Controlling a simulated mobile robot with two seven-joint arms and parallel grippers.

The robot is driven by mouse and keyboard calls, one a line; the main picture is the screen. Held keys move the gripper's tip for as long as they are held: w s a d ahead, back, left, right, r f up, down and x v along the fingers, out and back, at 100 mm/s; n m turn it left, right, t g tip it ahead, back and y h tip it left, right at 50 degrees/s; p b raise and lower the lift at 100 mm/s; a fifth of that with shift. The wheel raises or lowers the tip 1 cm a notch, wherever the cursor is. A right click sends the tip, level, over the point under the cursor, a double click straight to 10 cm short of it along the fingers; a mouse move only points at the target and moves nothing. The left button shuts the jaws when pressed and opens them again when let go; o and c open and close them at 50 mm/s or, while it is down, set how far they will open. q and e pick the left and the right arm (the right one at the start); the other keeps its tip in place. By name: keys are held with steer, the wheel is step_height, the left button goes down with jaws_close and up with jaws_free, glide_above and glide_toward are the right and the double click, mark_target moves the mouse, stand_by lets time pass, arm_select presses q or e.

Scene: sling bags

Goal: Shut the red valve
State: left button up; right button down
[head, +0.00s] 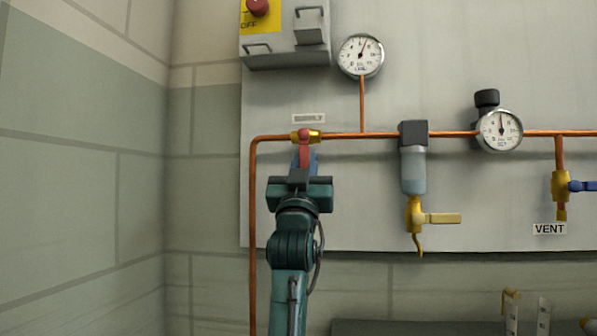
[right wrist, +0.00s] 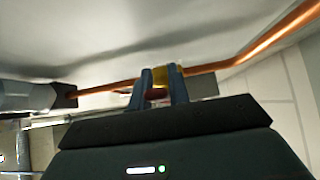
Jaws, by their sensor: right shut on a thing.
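In the right wrist view the two fingertips (right wrist: 161,82) stand on either side of the red handle (right wrist: 155,95), close to the brass body (right wrist: 170,75). The handle's lower end is hard to make out. My left gripper is not in view.
A gauge (head: 361,56) and a grey box with a red button (head: 257,7) are above. To the right are a filter bowl (head: 413,170) with a yellow-handled drain, a regulator gauge (head: 499,130) and a blue-handled vent valve (head: 581,186). The panel below the pipe is mostly clear.

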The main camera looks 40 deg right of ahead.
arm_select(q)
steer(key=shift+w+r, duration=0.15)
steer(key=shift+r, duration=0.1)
arm_select(e)
steer(key=shift+r, duration=0.1)
steer(key=c, duration=1.3)
jaws_free()
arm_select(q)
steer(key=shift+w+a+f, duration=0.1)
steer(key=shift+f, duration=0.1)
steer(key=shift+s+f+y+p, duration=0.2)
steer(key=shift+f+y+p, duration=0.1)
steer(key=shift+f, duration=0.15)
arm_select(e)
steer(key=v, duration=1.3)
steer(key=shift+a, duration=0.1)
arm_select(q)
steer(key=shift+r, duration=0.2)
